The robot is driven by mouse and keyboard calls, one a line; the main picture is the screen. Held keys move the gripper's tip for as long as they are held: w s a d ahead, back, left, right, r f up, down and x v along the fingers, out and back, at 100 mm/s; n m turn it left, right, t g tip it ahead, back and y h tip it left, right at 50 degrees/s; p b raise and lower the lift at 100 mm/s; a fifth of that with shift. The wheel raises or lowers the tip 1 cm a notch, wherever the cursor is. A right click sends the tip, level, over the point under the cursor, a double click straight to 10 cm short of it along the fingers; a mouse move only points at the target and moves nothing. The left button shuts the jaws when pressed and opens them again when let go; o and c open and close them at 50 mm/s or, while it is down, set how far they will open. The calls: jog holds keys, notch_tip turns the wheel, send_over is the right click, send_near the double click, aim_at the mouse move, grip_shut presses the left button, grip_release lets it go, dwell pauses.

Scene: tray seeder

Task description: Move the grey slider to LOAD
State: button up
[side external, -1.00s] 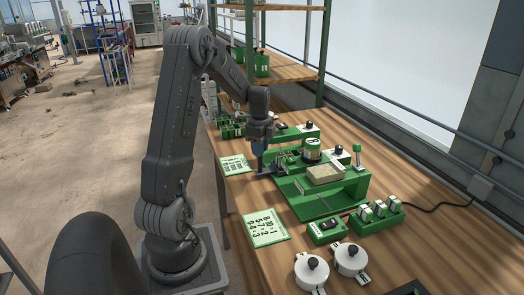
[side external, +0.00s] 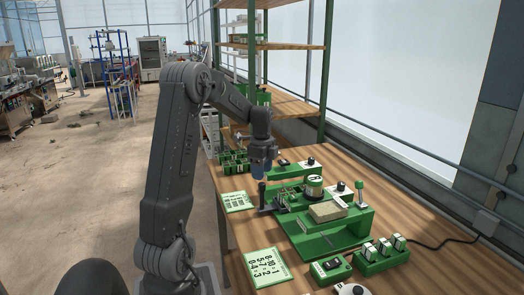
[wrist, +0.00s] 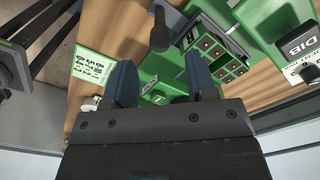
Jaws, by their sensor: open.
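A dark upright post (side external: 262,195) stands on a flat grey piece (side external: 268,208) at the left end of the green seeder (side external: 320,238); this looks like the grey slider's handle. In the wrist view a dark round handle (wrist: 160,38) shows beyond the fingertips. My gripper (side external: 262,176) hangs just above the post in the side view, pointing down. Its blue fingers (wrist: 162,78) are spread apart in the wrist view, with nothing held. A small label (wrist: 152,88) shows between the fingers; I cannot read it for certain.
A green celled tray (side external: 233,160) stands behind. Printed cards lie at the table's left edge (side external: 237,201) and front (side external: 265,268). A switch box (side external: 330,269) and rocker block (side external: 381,254) stand front right. A knobbed lever (side external: 360,193) rises on the right.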

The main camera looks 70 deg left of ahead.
notch_tip(320, 180, up, 8)
jog(key=shift+r, duration=0.2)
dwell(0.4)
jog(key=d+r+n+t+y, duration=0.1)
jog(key=d+r+n+t, duration=0.2)
jog(key=d, duration=1.5)
jog(key=s+d+f+n+t, duration=0.1)
jog(key=s+d+n, duration=0.2)
jog(key=d, duration=0.5)
jog(key=s+d+f+n+t+h, duration=0.1)
jog(key=s+d+n, duration=0.2)
jog(key=s+d, duration=0.3)
jog(key=d, duration=0.3)
jog(key=shift+s+f+t, duration=0.15)
jog(key=shift+f+t, duration=0.1)
jog(key=shift+t, duration=0.05)
